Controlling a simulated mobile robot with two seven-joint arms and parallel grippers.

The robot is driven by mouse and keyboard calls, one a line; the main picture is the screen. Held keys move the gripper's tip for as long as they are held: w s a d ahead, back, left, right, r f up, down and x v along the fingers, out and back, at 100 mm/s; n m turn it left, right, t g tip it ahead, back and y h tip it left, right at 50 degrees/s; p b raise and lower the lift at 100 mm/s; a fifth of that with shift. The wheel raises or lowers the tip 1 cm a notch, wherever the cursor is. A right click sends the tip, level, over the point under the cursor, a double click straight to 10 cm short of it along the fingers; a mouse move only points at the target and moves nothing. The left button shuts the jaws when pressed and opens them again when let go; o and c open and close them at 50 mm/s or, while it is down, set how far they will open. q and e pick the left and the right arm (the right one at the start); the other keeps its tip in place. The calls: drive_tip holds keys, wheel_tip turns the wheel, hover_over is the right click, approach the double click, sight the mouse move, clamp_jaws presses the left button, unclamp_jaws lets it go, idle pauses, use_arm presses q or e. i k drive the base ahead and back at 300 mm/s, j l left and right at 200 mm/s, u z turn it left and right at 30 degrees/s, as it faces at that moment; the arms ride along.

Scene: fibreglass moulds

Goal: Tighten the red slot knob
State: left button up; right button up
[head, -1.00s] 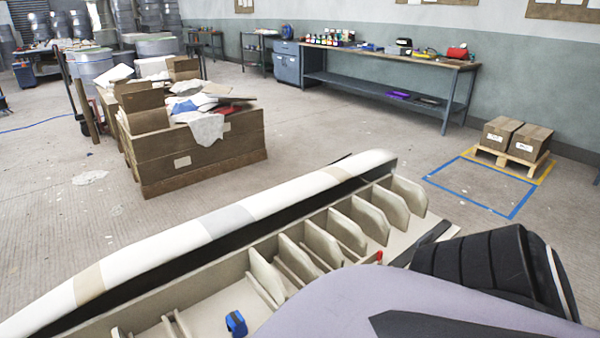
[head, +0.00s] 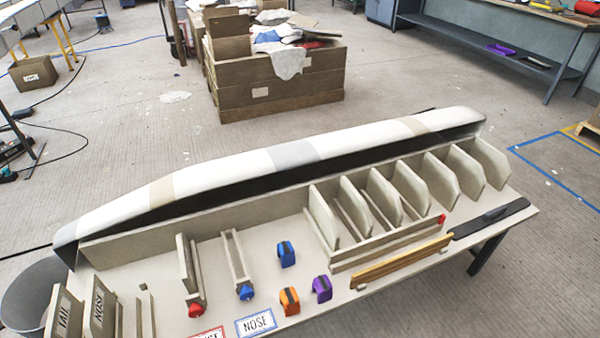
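A red knob (head: 195,310) sits at the near end of a narrow upright wooden slot (head: 190,270) on the left part of the workbench. A similar slot (head: 236,260) to its right has a blue knob (head: 246,291) at its near end. How tight either knob is cannot be told. Neither of my grippers is in view.
Blue (head: 286,254), orange (head: 289,300) and purple (head: 322,288) clamp-like pieces stand on the bench right of the slots. A long white mould (head: 290,155) lies along the back. A NOSE card (head: 256,323) lies in front; boards marked TAIL (head: 68,316) and NOSE (head: 101,308) stand at left.

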sight(196, 309)
drive_tip(key=z, duration=0.4)
drive_tip(key=u, duration=1.25)
drive_tip(key=z, duration=1.3)
drive_tip(key=u, duration=1.25)
